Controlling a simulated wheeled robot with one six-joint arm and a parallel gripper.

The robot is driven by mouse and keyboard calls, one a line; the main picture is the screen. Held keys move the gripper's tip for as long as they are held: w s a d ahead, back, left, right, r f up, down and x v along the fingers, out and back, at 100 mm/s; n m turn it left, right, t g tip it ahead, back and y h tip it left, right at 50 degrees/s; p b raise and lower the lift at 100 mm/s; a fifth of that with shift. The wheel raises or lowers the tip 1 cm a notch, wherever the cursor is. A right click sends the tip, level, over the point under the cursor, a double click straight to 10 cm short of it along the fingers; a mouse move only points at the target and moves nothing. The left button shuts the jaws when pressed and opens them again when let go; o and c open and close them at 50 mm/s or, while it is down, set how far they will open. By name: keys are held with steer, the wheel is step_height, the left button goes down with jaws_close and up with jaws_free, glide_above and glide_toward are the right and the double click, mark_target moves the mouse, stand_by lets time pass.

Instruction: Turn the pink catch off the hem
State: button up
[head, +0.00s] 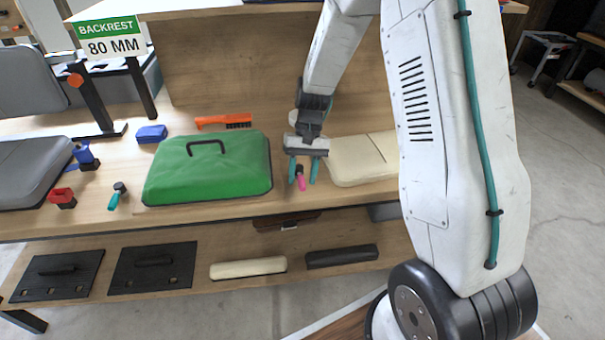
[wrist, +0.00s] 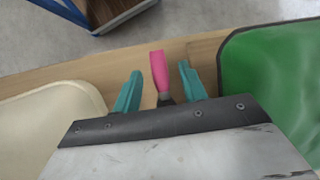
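The pink catch (head: 301,183) is on the bench between the green cover (head: 208,172) and a cream pad. Its pink lever (wrist: 159,71) points toward the bench's front edge, and its dark base is partly hidden by my gripper. My gripper (head: 303,170) points down over it, with one teal finger on each side of the lever. In the wrist view my gripper (wrist: 160,90) is open, with gaps between both fingers and the lever. The finger on the green side stands between lever and cover. I cannot tell whether the catch touches the hem.
The cream pad (head: 362,158) lies close on the right. A teal catch (head: 117,196) sits left of the green cover, with a blue block (head: 151,134) and an orange brush (head: 223,121) behind. A grey seat (head: 35,172) stands far left.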

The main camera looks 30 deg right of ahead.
steer(key=v, duration=0.7)
steer(key=shift+r, duration=0.35)
steer(key=shift+w+d, duration=0.1)
steer(key=shift+w, duration=0.05)
steer(key=s+a+r+n+t+h, duration=0.1)
steer(key=s+r, duration=0.4)
steer(key=s, duration=0.4)
steer(key=s+a+r+n+t+h, duration=0.1)
steer(key=s+r+t, duration=0.1)
steer(key=s+r, duration=0.4)
steer(key=s+a+r+n+t+h, duration=0.1)
steer(key=s+r, duration=0.5)
steer(key=s, duration=0.7)
steer(key=shift+s+r+t, duration=0.2)
steer(key=shift+r+t, duration=0.05)
steer(key=shift+t, duration=0.25)
